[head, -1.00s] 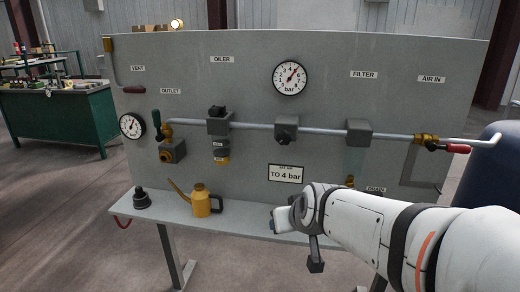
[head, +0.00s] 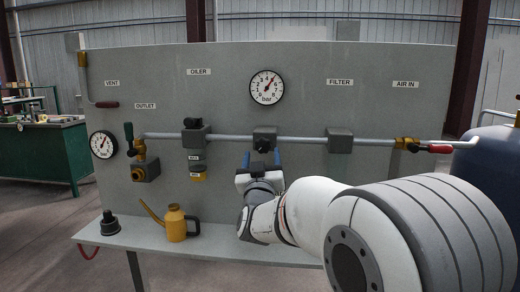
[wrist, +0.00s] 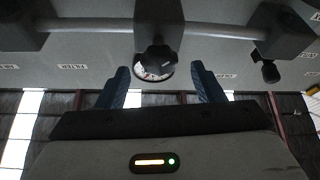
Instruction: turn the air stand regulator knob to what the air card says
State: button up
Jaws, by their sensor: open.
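The regulator is a dark grey block on the pipe in the middle of the panel, with a black knob (head: 264,146) on its underside. The knob (wrist: 157,57) also shows in the wrist view, between the two fingers and apart from both. My gripper (head: 261,156), with blue fingers, is open just below the regulator; it also shows in the wrist view (wrist: 160,70). A round white bar gauge (head: 266,87) is above the regulator, its needle pointing up and right. The air card is hidden behind my arm.
An oiler (head: 195,137) is left of the regulator and a filter block (head: 339,140) right of it. A yellow oil can (head: 176,224) and a black fitting (head: 109,223) stand on the shelf. A red-handled valve (head: 438,148) is far right.

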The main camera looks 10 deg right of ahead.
aim_at(262, 149)
jog(key=x, duration=0.5)
jog(key=shift+w, duration=0.2)
